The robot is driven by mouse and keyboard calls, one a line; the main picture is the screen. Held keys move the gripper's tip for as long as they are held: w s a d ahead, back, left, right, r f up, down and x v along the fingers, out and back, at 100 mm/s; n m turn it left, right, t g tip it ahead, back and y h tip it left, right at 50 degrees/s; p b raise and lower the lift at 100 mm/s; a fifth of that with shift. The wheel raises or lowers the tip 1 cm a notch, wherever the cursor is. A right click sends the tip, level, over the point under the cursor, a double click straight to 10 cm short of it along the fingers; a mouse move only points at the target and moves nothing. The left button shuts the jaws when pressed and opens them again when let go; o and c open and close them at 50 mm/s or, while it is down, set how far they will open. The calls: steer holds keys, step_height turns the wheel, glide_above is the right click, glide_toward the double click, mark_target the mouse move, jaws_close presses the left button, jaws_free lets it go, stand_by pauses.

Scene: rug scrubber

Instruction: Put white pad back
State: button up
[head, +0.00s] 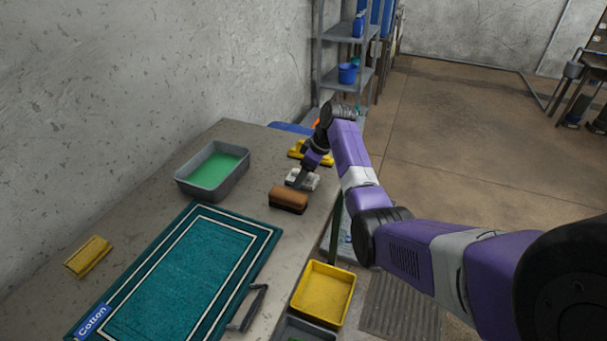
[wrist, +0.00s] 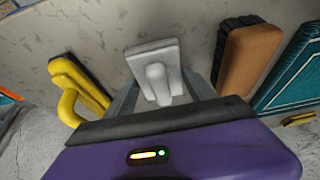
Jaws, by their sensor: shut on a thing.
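The white pad (head: 303,180) is near the far right end of the table, between a brown brush and a yellow-handled tool. In the wrist view the white pad (wrist: 153,58) shows as a flat white plate with a rounded handle. My gripper (head: 301,178) reaches down from above and is shut on the pad's handle. In the wrist view my gripper's fingers (wrist: 158,92) are on either side of the handle. Whether the pad touches the table or is slightly above it, I cannot tell.
The wooden brush (head: 289,199) is close beside the pad, and the yellow tool (head: 311,153) is on its other side. A grey tray of green liquid (head: 213,170), a teal rug (head: 185,270) and a yellow sponge (head: 88,256) are on the table (head: 140,215). A yellow bin (head: 322,293) is beside it.

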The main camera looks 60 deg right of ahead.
steer(key=o, duration=1.6)
steer(key=shift+o, duration=0.2)
steer(key=v, duration=1.2)
steer(key=shift+b, duration=0.3)
